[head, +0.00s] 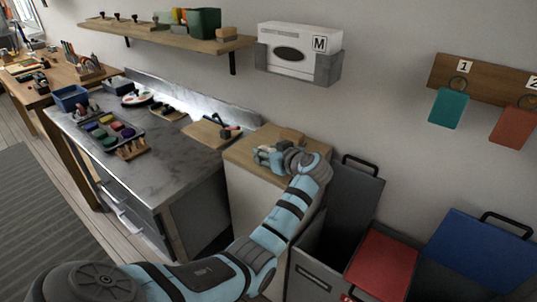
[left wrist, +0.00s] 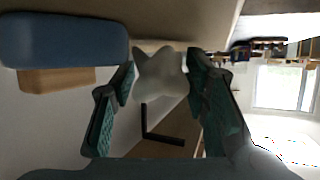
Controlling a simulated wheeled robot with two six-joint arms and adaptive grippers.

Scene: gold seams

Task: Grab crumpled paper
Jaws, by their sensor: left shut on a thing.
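The crumpled paper (left wrist: 160,76) is a pale, lumpy ball in the left wrist view. It sits between the two teal fingers of my left gripper (left wrist: 161,82), which are shut on it from both sides. In the head view, my left gripper (head: 266,156) is over the wood-topped cabinet (head: 240,152) beside the wall. The paper is hard to make out there, and I cannot tell whether it touches the top. My right gripper is in neither view.
An open dark bin (head: 352,195), a red-lidded bin (head: 382,262) and a blue-lidded bin (head: 485,245) stand to the right. A metal workbench (head: 165,165) with tools is at left.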

